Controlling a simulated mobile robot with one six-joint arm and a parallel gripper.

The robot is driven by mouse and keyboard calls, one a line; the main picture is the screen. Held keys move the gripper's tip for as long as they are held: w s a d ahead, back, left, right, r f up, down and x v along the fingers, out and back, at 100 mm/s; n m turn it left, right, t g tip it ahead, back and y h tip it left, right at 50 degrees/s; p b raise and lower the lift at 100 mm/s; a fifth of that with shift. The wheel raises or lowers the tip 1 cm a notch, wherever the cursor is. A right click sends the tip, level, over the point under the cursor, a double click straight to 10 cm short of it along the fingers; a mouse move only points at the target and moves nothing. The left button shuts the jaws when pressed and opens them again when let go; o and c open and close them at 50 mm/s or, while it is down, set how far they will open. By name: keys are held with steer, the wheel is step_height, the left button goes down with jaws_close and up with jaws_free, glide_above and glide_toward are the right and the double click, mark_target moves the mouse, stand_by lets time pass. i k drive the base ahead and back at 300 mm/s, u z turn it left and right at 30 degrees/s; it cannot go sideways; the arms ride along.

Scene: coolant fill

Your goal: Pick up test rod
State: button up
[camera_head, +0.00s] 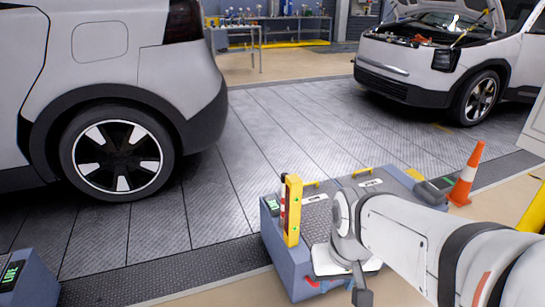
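A thin red-and-white banded rod, which looks like the test rod (283,201), stands upright at the left end of a blue-grey cart. It is right beside a yellow post (293,212) and partly overlaps it in the picture. I cannot tell whether the rod is fixed to the post. My gripper (358,284) is at the end of my arm, low over the front of the cart, to the right of the rod and apart from it. Its fingers are mostly hidden by the wrist, so its opening does not show.
The cart (283,258) has yellow handles on top. An orange cone (467,175) stands to its right. A white car (130,60) is at the left; another car (425,65), hood raised, is at the back right. A grey box (25,280) is front left. The plated floor between is clear.

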mark_target(283, 175)
steer(key=i, duration=1.1)
steer(key=k, duration=0.6)
steer(key=u, duration=0.05)
